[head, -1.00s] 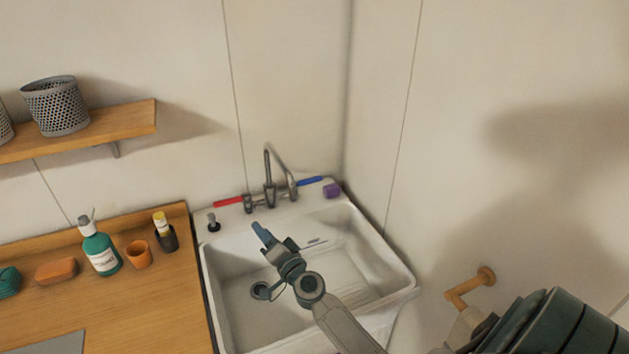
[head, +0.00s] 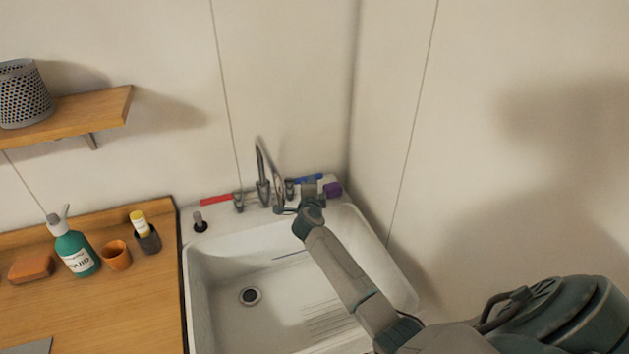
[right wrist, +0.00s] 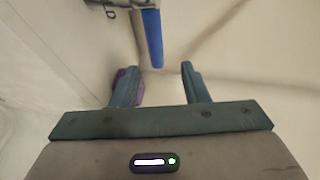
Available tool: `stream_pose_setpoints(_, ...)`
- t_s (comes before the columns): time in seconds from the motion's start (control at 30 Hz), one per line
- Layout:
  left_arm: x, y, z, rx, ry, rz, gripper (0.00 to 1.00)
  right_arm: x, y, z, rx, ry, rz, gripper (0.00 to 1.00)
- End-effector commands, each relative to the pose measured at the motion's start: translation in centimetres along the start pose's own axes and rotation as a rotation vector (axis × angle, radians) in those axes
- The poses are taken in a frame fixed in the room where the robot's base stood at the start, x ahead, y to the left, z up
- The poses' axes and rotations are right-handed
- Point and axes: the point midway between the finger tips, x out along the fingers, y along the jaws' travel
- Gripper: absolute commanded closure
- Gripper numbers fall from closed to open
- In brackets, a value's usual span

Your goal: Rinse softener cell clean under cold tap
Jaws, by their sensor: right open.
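The sink's faucet (head: 262,185) stands on the back ledge, with a red lever (head: 215,200) on its left and a blue lever (head: 307,179) on its right. My right gripper (head: 308,190) is at the blue lever and partly covers it. In the right wrist view the gripper (right wrist: 159,69) is open and empty, and the blue lever (right wrist: 153,38) lies just beyond the gap between its fingertips. I cannot tell whether they touch. I cannot make out a softener cell. No water stream is visible. My left gripper is out of view.
A purple block (head: 332,189) sits right of the blue lever; the left finger partly hides it in the wrist view. The white basin (head: 225,270) has a drain (head: 250,296) and a thin dark line on its floor. A bottle (head: 75,250) and cups stand on the left counter.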

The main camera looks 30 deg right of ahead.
Motion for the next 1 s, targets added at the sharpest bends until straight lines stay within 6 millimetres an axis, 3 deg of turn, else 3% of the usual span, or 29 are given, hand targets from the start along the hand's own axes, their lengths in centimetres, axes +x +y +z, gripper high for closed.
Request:
stream_pose_setpoints(0.03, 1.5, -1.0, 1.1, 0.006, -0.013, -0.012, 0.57, 1.1, 0.7, 0.0, -0.001, 0.001, -0.002, 0.59)
stream_pose_setpoints(0.17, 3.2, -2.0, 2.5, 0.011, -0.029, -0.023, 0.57, 3.0, 0.6, 0.0, 0.000, 0.001, -0.003, 0.59)
stream_pose_setpoints(0.27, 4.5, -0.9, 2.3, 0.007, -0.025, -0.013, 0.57, 4.4, 0.6, 0.0, 0.000, 0.000, -0.004, 0.59)
stream_pose_setpoints(0.43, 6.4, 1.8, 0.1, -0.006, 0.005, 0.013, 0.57, 6.3, 0.5, 0.0, 0.000, 0.000, -0.002, 0.59)
stream_pose_setpoints(0.57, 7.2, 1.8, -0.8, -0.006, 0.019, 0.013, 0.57, 7.2, 0.3, 0.0, -0.002, 0.000, -0.003, 0.59)
stream_pose_setpoints(0.8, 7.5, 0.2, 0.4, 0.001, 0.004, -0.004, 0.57, 7.8, 0.0, 0.0, -0.001, -0.001, -0.001, 0.59)
stream_pose_setpoints(1.0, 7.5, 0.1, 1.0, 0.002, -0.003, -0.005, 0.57, 7.8, 0.0, 0.0, -0.001, -0.001, -0.001, 0.59)
